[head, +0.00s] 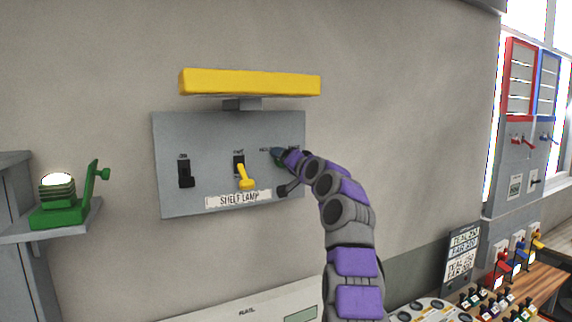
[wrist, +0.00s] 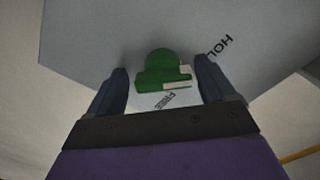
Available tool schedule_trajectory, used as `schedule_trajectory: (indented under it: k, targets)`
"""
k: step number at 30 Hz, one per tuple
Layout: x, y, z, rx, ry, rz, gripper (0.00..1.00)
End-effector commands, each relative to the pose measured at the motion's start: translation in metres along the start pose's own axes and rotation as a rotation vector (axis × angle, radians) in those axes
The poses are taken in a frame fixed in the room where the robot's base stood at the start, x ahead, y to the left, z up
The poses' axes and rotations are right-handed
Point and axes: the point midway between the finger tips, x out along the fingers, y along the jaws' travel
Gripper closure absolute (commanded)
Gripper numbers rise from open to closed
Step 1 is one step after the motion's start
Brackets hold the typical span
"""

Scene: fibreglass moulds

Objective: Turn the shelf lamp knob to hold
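The shelf lamp panel (head: 205,130) is a grey plate on the wall under a yellow bar lamp (head: 250,83). Its green knob (wrist: 163,70) shows in the wrist view, with a pale mark on its lower right side near the FREE label (wrist: 168,101). The HOLD label (wrist: 220,47) is up and to the right there. My gripper (wrist: 161,72) is open, one finger on each side of the knob, with gaps visible between. In the head view my gripper (head: 283,159) is at the panel's right side and hides most of the knob.
The panel also has a black switch (head: 185,173) and a yellow lever (head: 245,178). A green device (head: 58,205) stands on a shelf at left. Right are more switch panels (head: 520,150) and a bench with several small items. The wall right of the panel is bare.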

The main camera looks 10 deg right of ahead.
Motion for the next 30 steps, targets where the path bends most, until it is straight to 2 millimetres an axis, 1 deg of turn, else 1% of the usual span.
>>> schedule_trajectory:
  k: [8,13,20,30]
  targets:
    - [-0.002,-0.001,0.000,0.000,0.001,-0.002,0.17]
    - [-0.012,0.000,0.002,-0.001,0.003,-0.004,0.17]
    - [-0.041,0.001,0.002,-0.001,0.006,-0.005,0.17]
    - [-0.088,0.001,0.002,-0.002,0.005,-0.003,0.17]
